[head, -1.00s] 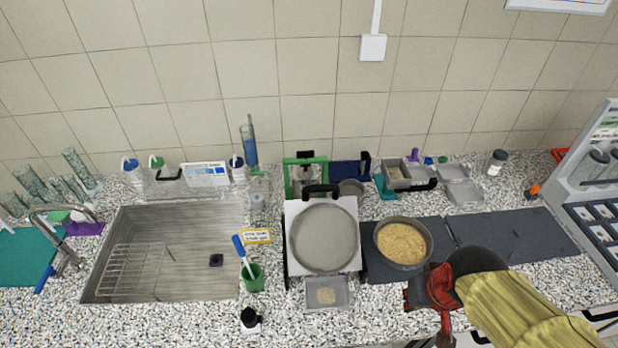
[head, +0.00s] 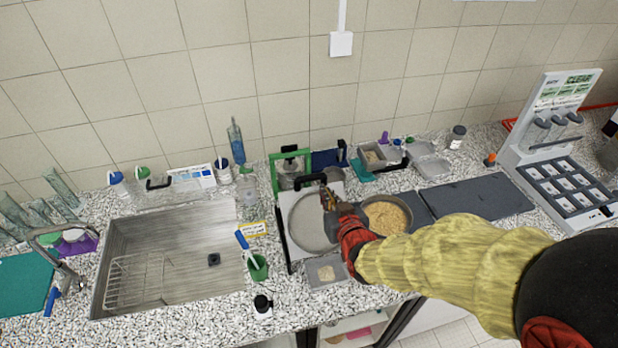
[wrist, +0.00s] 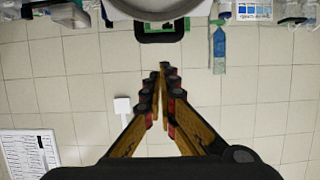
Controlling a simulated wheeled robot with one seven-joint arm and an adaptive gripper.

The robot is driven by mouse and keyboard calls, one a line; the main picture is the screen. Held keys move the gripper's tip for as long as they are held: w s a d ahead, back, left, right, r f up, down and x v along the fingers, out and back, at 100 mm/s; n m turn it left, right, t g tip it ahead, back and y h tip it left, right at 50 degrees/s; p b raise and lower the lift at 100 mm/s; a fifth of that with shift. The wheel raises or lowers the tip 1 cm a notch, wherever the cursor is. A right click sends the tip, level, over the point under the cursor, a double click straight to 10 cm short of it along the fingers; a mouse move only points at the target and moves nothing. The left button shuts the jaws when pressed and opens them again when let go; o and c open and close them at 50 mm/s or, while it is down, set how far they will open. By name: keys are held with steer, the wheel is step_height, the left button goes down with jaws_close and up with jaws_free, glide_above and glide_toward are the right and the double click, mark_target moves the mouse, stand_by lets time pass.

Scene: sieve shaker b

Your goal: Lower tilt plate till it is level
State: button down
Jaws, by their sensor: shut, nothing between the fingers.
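The tilt plate (head: 284,224) is a pale plate in a dark frame at the middle of the counter. A round grey pan (head: 308,222) lies on it, and its black handle (head: 308,179) stands at the back edge. I cannot judge the plate's angle well from above. My gripper (head: 327,197) is shut and empty; in the head view it covers the right part of the pan. In the wrist view the shut fingertips (wrist: 163,68) point towards the black handle (wrist: 160,37) and the pan rim (wrist: 160,10), with no contact visible.
A sieve of grain (head: 386,216) stands right of the plate, close under my arm. A small grey tray (head: 326,272) sits in front of the plate. A green-framed device (head: 272,170) stands behind it. A green cup (head: 257,268) and the sink (head: 160,260) are to the left.

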steer(key=shift+w+r+t, duration=0.25)
steer(key=shift+r+t, duration=0.05)
steer(key=shift+r, duration=0.45)
steer(key=shift+w, duration=0.15)
glide_toward(314, 176)
steer(key=w+a+r, duration=0.2)
steer(key=w+r, duration=0.2)
steer(key=w+f, duration=0.1)
steer(key=f+p, duration=0.1)
steer(key=shift+w+a+f, duration=0.15)
steer(key=shift+w+f, duration=0.1)
steer(key=shift+w, duration=0.1)
steer(key=shift+w+a+f, duration=0.15)
steer(key=shift+w+f, duration=0.15)
steer(key=shift+f, duration=0.25)
